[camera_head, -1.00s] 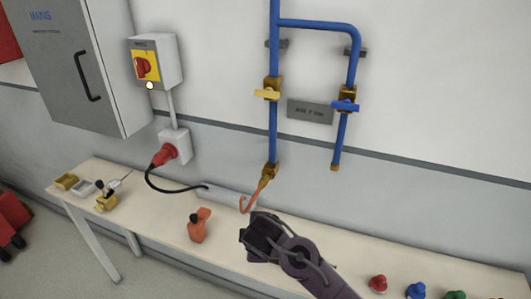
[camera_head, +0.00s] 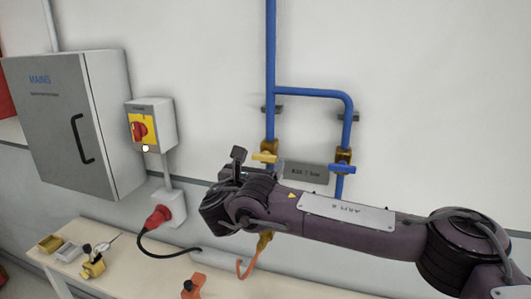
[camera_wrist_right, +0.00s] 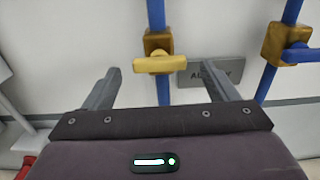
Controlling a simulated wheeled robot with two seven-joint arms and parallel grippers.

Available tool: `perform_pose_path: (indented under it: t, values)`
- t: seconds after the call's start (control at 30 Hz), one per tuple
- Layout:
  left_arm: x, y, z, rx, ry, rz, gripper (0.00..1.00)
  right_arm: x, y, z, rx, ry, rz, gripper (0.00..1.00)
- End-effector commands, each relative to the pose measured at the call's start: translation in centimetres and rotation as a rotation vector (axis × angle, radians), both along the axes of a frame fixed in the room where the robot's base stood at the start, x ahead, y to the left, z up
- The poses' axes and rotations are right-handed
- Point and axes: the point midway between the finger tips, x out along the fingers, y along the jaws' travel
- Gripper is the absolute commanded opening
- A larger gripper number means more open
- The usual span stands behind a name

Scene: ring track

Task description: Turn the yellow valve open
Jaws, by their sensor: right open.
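The yellow valve handle (camera_head: 264,157) sits on a brass valve body on the left blue pipe. Its handle lies crosswise to the pipe. In the right wrist view the yellow handle (camera_wrist_right: 160,64) shows ahead, between my two fingertips and apart from them. My right gripper (camera_head: 238,160) is raised in front of the wall, left of the valve in the head view, open and empty. In the right wrist view the right gripper (camera_wrist_right: 165,85) has its fingers spread wide. My left gripper is not in view.
A blue-handled valve (camera_wrist_right: 298,53) is on the right pipe branch. A grey sign (camera_head: 306,172) hangs between the pipes. A mains cabinet (camera_head: 60,120) and red-yellow switch (camera_head: 141,128) are at left. The bench (camera_head: 130,265) below holds small parts and an orange tool (camera_head: 193,287).

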Motion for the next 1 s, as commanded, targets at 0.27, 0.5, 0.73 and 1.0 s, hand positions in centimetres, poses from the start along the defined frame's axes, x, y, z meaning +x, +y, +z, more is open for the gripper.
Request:
perform_pose_path:
  t: [0.27,0.5,0.73,1.0]
  values:
    - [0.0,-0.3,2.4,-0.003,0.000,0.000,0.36,4.2,-1.4,0.4,0.002,-0.001,-0.002,0.80]
    - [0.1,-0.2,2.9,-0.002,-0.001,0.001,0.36,5.8,-1.9,0.2,0.004,0.000,0.000,0.80]
    - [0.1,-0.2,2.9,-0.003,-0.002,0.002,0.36,5.8,-1.9,0.1,0.006,-0.001,0.001,0.80]
    - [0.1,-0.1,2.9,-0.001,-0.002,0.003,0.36,5.8,-1.9,0.1,0.006,-0.001,0.001,0.46]
